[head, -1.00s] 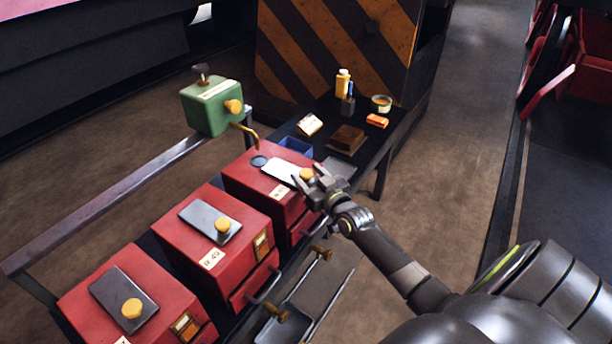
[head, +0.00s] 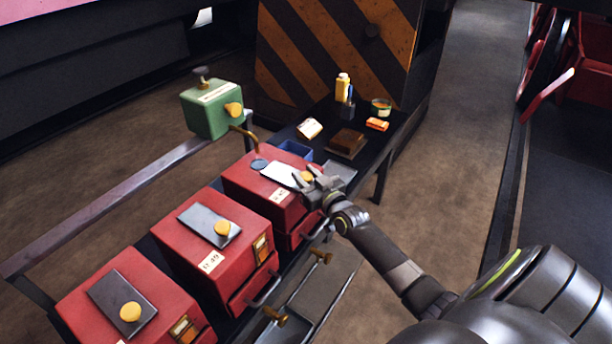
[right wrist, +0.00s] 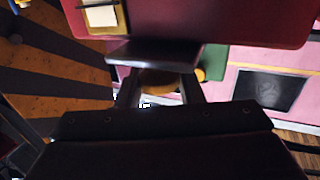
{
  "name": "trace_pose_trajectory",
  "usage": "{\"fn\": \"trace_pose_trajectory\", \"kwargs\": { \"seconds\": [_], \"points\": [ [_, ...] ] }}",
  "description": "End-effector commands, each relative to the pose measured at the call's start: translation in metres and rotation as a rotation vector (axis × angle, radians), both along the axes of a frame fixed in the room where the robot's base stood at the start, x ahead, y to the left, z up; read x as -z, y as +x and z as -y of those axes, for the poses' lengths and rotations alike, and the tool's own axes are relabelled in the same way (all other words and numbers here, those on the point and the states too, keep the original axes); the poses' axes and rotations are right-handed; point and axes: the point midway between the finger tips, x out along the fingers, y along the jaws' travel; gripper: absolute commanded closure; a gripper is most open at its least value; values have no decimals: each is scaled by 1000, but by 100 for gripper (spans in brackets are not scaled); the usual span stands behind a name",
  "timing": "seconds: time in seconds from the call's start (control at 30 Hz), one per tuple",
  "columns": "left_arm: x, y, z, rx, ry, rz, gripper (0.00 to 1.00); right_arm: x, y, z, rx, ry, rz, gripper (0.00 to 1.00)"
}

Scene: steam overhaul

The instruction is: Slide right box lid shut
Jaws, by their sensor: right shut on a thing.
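The right red box (head: 238,187) is the farthest of the three boxes. My right gripper (head: 313,178) is shut on the lid's yellow knob (head: 307,177), near the lid's right end. In the right wrist view the knob (right wrist: 160,84) sits between the two fingers, under the dark edge of the lid (right wrist: 150,54). My left gripper is not in view.
The middle box (head: 190,259) and the near box (head: 85,286) have similar knobbed lids. A green box (head: 211,110) stands on a rail behind. A blue bin (head: 295,149) and a brown block (head: 346,142) lie beyond the right box. An open grey drawer tray (head: 318,305) sticks out in front.

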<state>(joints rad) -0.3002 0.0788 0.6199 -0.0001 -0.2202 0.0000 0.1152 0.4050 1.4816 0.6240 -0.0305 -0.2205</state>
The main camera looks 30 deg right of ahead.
Motion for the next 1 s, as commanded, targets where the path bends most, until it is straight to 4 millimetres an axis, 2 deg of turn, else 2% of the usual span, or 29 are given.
{"fn": "trace_pose_trajectory", "kwargs": {
  "seconds": [0.13,0.43,0.57,0.83,0.87,1.0],
  "points": [
    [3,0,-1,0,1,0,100,0,11,-5,0,3,3,100],
    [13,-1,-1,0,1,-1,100,1,57,-23,0,2,3,100],
    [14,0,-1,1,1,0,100,0,65,-26,0,1,2,100],
    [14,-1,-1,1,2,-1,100,-2,65,-27,-1,1,4,100],
    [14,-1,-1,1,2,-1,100,-2,65,-27,-1,1,4,64],
    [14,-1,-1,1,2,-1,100,-2,65,-27,0,1,3,46]
  ]
}}
